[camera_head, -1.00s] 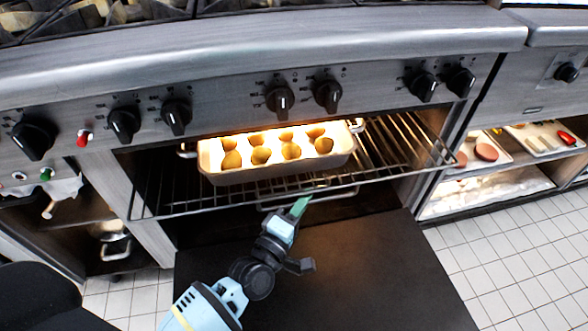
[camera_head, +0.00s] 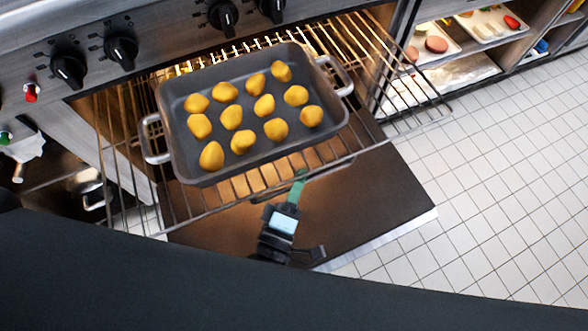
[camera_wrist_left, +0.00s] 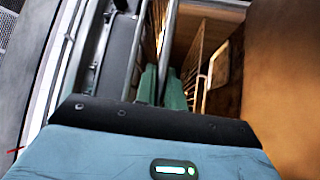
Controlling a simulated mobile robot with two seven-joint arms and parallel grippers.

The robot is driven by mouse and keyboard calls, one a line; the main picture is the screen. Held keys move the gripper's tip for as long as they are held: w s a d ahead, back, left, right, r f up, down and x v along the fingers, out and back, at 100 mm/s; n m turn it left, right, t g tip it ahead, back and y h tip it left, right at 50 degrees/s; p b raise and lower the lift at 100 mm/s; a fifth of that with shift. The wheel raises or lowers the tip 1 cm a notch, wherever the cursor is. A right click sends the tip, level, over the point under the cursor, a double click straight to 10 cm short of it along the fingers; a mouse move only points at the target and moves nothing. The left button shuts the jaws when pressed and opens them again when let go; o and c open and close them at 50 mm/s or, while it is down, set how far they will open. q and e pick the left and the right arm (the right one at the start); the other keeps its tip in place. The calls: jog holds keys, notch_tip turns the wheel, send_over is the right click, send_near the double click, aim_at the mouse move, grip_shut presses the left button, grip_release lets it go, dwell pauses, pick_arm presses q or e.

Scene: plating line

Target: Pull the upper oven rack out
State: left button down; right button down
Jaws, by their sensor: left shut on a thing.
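The upper oven rack (camera_head: 386,72) is a wire shelf that sticks well out of the oven over the lowered door. A grey roasting pan (camera_head: 184,160) with two side handles sits on it, holding several yellow potatoes (camera_head: 264,105). My left gripper (camera_head: 298,182) is at the middle of the rack's front edge, shut on the front bar. In the left wrist view its green fingers (camera_wrist_left: 160,84) close around a thin metal bar (camera_wrist_left: 169,45). My right gripper is not in view.
The open oven door (camera_head: 375,205) lies flat beneath the rack. Tiled floor (camera_head: 490,200) is clear to the right. Shelves with trays of food (camera_head: 490,27) stand at upper right. Black knobs (camera_head: 120,50) line the oven front. A dark shape fills the bottom foreground.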

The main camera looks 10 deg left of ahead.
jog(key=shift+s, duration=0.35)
pick_arm(q)
jog(key=c, duration=1.8)
grip_release()
jog(key=shift+o, duration=0.2)
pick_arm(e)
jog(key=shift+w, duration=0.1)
pick_arm(q)
jog(key=shift+s+f, duration=0.1)
jog(key=shift+s, duration=0.1)
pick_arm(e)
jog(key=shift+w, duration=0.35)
